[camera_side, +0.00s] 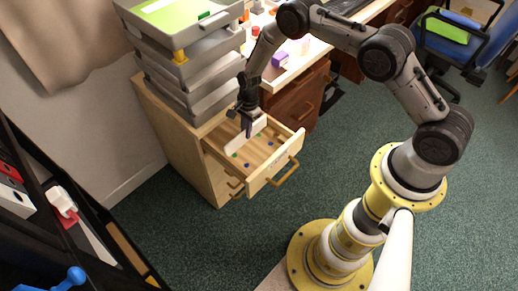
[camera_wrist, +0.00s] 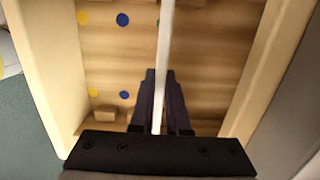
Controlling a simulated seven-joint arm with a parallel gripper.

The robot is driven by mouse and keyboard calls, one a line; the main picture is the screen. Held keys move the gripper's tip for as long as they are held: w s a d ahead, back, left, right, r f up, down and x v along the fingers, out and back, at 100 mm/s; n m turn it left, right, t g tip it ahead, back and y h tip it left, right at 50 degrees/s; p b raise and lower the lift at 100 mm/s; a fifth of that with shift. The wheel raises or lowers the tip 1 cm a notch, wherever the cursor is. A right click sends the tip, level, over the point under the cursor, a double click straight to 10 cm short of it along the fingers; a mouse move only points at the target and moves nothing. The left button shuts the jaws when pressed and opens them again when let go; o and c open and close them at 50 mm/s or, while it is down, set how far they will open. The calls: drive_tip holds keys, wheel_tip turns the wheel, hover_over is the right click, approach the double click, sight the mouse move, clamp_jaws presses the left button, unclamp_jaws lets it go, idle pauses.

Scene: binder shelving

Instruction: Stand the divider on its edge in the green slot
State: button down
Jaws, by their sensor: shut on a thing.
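The divider is a thin white panel (camera_side: 237,142), held upright on its edge above or inside the open drawer (camera_side: 262,177). In the wrist view the divider (camera_wrist: 165,42) shows edge-on as a narrow strip running away from between the fingers. My gripper (camera_side: 247,130) points down and is shut on it; its dark fingers (camera_wrist: 160,80) lie on both sides of it. A green dot (camera_wrist: 158,22) shows beside the divider's far part, partly covered by it. Whether the lower edge touches the drawer floor cannot be told. The near end of the green row is hidden.
Blue dots (camera_wrist: 122,19) and yellow dots (camera_wrist: 83,18) mark rows left of the divider. Small wooden blocks (camera_wrist: 105,114) stand on the drawer floor. The drawer walls (camera_wrist: 37,75) rise on both sides. Stacked grey trays (camera_side: 190,75) stand on the cabinet behind the drawer.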

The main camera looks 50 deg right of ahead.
drive_tip(key=shift+f, duration=1.3)
idle(0.6)
drive_tip(key=shift+c, duration=1.3)
unclamp_jaws()
drive_tip(key=shift+r, duration=0.15)
drive_tip(key=shift+r, duration=6.9)
drive_tip(key=s, duration=1.6)
drive_tip(key=c, duration=0.5)
